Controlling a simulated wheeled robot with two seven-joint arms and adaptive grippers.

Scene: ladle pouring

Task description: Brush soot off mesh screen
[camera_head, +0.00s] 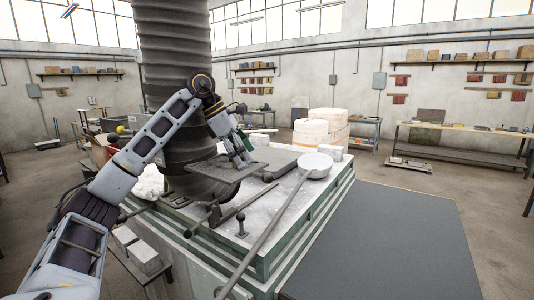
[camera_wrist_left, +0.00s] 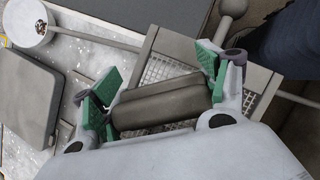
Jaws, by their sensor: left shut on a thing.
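My left gripper (camera_head: 241,153) is above the work table, beside the large dark ribbed column. In the left wrist view, its green-padded fingers (camera_wrist_left: 155,95) are shut on a grey-brown block, which looks like the brush (camera_wrist_left: 160,102). The block's underside and any bristles are hidden. The mesh screen (camera_wrist_left: 168,70), a grey frame around a fine grid, lies below the block, which covers part of it. I cannot tell whether they touch. In the head view the screen seems to be the flat grey plate (camera_head: 205,174) under the gripper. My right gripper is out of view.
A ladle with a pale bowl (camera_head: 315,164) lies at the table's right, its long handle (camera_head: 270,230) running toward the front. A small ball-topped lever (camera_head: 241,224) stands at the front. A dark slab (camera_wrist_left: 38,100) lies left of the gripper in the wrist view.

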